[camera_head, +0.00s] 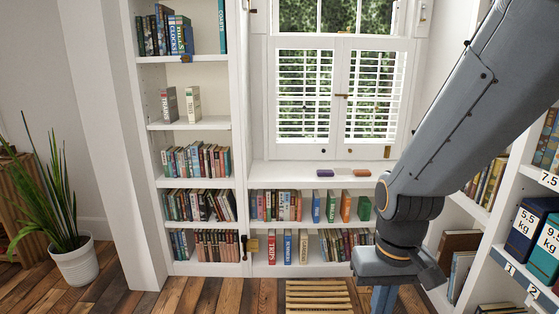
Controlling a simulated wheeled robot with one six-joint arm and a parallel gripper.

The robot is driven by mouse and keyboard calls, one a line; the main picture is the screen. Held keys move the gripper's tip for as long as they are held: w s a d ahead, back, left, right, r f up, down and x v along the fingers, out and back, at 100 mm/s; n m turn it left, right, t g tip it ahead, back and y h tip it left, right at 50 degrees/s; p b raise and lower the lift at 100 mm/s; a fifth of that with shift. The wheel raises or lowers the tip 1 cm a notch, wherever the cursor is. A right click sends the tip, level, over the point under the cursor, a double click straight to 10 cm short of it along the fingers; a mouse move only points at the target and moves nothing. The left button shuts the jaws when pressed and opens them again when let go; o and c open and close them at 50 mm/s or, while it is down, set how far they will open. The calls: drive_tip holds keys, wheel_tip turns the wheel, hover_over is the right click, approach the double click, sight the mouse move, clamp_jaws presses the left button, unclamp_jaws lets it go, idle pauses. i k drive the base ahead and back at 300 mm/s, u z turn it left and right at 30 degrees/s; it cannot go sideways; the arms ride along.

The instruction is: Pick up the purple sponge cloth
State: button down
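The purple sponge cloth (325,173) looks like a small, flat dark purple block. It lies on the white window ledge below the shutters, left of a similar orange-brown piece (362,172). My grey arm comes down from the upper right, bends right of the ledge and runs to the bottom edge. No fingertips of my gripper can be made out. The lower end of the arm is well below and to the right of the cloth, apart from it.
White bookshelves (240,150) hold many books left of and below the ledge (280,172). Boxes marked in kg (526,232) stand on the right shelf. A slatted wooden piece (318,296) lies on the plank floor. A potted plant (74,262) stands at left.

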sight(320, 173)
drive_tip(key=u, duration=0.45)
drive_tip(key=i, duration=1.3)
drive_tip(key=z, duration=0.4)
drive_tip(key=i, duration=0.65)
drive_tip(key=z, duration=0.4)
